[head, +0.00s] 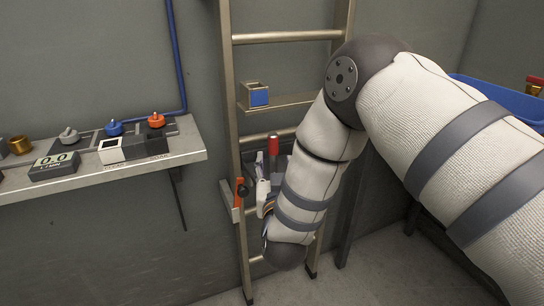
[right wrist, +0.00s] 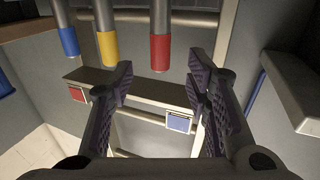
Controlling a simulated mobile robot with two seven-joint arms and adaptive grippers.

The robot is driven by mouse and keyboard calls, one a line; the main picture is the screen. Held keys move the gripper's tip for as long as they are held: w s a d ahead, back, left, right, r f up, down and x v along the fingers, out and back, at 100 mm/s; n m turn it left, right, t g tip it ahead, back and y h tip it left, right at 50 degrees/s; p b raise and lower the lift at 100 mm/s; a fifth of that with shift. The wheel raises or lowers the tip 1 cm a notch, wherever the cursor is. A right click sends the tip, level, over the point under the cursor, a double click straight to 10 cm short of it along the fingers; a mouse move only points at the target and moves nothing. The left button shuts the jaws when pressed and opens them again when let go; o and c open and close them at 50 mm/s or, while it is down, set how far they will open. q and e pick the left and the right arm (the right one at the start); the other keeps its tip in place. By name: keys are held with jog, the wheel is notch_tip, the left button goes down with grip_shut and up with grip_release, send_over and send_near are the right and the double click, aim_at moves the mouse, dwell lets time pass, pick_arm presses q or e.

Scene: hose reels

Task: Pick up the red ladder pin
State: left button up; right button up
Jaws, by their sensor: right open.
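The red ladder pin (head: 273,146) stands upright at the ladder, its red end up, just left of my right forearm. In the right wrist view a red-ended grey rod (right wrist: 160,52) shows at the top, beside a yellow-ended rod (right wrist: 108,48) and a blue-ended rod (right wrist: 68,42). My right gripper (right wrist: 158,82) is open, its two dark fingers apart with nothing between them. The red end appears above the gap, apart from both fingers. In the head view my right arm hides part of the ladder and the other rods. My left gripper is not in view.
The ladder (head: 228,120) leans at the wall. A blue-faced box (head: 258,95) sits on its upper shelf; the right wrist view also shows a red-faced box (right wrist: 77,95). A wall shelf (head: 95,178) at left holds several small items. A blue tub (head: 505,100) stands at right.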

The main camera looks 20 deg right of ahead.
aim_at(273, 145)
jog(key=x, duration=0.9)
jog(key=shift+r+b, duration=0.3)
jog(key=shift+r, duration=0.1)
grip_shut()
